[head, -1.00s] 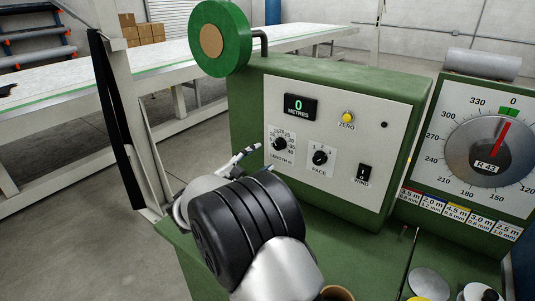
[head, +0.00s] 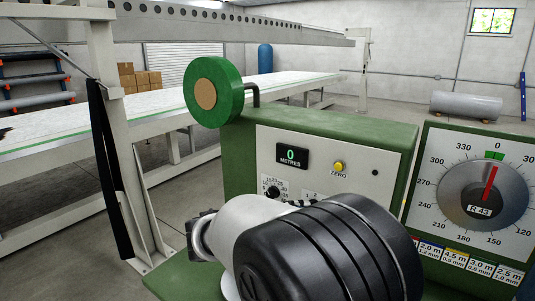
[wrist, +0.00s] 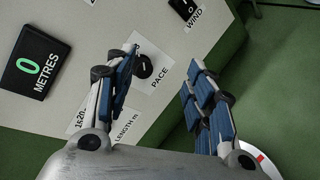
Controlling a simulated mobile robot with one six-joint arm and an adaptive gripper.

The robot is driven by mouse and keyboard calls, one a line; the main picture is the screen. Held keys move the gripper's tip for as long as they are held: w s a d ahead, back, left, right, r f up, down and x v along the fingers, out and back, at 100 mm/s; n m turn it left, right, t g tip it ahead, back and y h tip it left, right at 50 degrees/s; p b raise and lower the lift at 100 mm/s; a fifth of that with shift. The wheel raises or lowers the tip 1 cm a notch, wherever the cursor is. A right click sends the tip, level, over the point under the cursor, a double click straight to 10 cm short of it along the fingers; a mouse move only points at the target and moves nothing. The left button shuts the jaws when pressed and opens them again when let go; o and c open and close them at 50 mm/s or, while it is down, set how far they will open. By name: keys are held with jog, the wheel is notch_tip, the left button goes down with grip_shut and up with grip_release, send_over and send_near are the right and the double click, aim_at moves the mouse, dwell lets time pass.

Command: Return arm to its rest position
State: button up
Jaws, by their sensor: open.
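My gripper (wrist: 160,95) is open and empty in the wrist view, its two blue-padded fingers spread apart in front of the green machine's panel. The pace knob (wrist: 142,67) shows between and beyond the fingers. In the head view my arm covers the lower part of the control panel (head: 370,150), and the gripper itself is mostly hidden behind it. The display (head: 293,155) reads 0 metres. The yellow zero button (head: 338,166) is in view above my arm. The wind switch (wrist: 186,10) shows at the top of the wrist view.
A dial (head: 485,195) with a red pointer near 0 stands at the right. A green reel (head: 216,91) sits on the machine's left corner. A post (head: 115,120) with a dark strap stands left of the machine. A long white table (head: 150,118) lies behind.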

jog(key=s+d+m+g+y, duration=0.25)
jog(key=s+d, duration=0.35)
jog(key=s, duration=0.3)
jog(key=s+d+m+g+y, duration=0.1)
jog(key=s+d+m+g, duration=0.25)
jog(key=s+d, duration=0.35)
jog(key=s+a+f+m+y, duration=0.1)
jog(key=s+m+y, duration=0.3)
jog(key=s, duration=0.5)
jog(key=s+a+f+m+t+y, duration=0.1)
jog(key=s+a+f+m+y, duration=0.1)
jog(key=s, duration=0.7)
jog(key=a+m+y, duration=0.1)
jog(key=a+m, duration=0.1)
jog(key=shift+a+y, duration=0.3)
jog(key=shift+y, duration=0.05)
